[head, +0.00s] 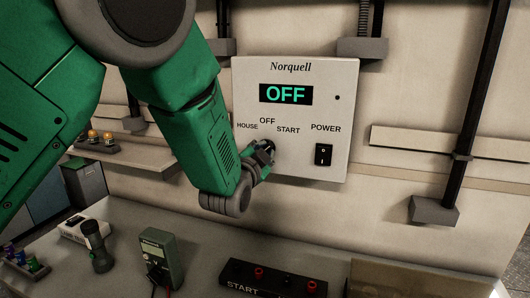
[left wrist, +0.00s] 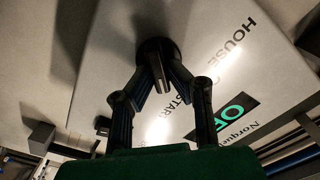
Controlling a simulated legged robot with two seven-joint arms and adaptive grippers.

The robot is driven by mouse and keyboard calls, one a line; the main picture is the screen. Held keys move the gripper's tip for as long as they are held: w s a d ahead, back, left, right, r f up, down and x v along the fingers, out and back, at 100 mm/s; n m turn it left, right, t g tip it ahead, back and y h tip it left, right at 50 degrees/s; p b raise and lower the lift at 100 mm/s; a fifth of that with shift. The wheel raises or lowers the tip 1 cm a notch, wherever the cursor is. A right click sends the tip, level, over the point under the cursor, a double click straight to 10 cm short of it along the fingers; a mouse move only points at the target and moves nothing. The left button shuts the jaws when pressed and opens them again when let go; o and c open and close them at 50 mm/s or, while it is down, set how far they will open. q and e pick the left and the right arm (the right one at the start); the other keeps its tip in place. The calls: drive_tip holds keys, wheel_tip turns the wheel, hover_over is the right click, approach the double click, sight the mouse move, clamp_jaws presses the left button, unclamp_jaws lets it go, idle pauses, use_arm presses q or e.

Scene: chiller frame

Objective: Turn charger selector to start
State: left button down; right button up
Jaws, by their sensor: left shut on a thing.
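The grey charger panel (head: 245,85) on the wall is marked "Norquell". Its display (head: 286,94) reads OFF in green. The labels HOUSE, OFF and START stand around the selector, which my arm and fingers mostly hide in the head view. In the left wrist view the selector (left wrist: 152,47) is a round black knob with a raised grip. My left gripper (head: 264,150) is at the knob. Its two fingers (left wrist: 160,80) are shut on the knob's grip from both sides. I cannot tell which label the knob points to. My right gripper is out of view.
A black power rocker switch (head: 323,154) sits right of the selector. Below, a bench holds a green multimeter (head: 161,257), a flashlight (head: 97,246) and a black START box (head: 273,280) with red terminals. Dark conduits run up the wall at right.

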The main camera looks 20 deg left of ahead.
use_arm(q)
drive_tip(key=shift+s+f, duration=0.1)
drive_tip(key=shift+f, duration=0.35)
drive_tip(key=c, duration=1.5)
unclamp_jaws()
drive_tip(key=shift+c, duration=0.2)
drive_tip(key=shift+r, duration=0.1)
drive_tip(key=s, duration=0.7)
drive_tip(key=shift+a, duration=0.1)
